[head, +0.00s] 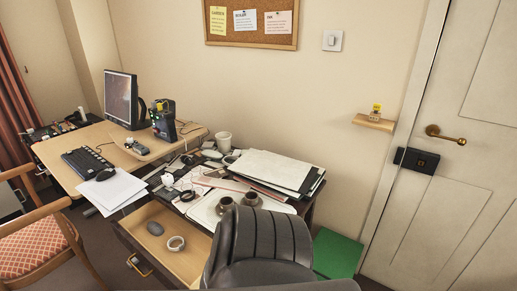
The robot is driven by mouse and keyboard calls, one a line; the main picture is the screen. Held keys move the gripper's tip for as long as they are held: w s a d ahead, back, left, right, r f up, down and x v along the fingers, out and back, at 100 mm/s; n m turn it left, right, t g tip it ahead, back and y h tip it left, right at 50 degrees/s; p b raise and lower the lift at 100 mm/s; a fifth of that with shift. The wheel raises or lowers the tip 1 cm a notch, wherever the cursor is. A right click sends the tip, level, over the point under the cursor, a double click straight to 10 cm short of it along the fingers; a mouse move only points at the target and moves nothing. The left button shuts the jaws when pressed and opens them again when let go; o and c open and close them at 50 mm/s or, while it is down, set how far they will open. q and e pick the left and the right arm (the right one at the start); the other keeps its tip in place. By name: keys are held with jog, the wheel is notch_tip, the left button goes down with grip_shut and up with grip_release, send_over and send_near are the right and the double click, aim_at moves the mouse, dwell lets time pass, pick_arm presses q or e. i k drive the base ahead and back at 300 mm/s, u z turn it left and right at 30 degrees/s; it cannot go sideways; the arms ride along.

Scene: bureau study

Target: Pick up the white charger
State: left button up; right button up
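A small white block (168,180), which looks like the white charger, lies on the left part of the cluttered dark desk (307,207). Dark cable-like items lie close to it, but they are too small to make out clearly. Neither of my grippers shows in the head view.
Papers (270,168), mugs and a white cup (224,140) crowd the desk. A wooden armchair (38,243) stands left.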

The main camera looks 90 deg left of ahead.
aim_at(167, 179)
jog(key=u, duration=2.35)
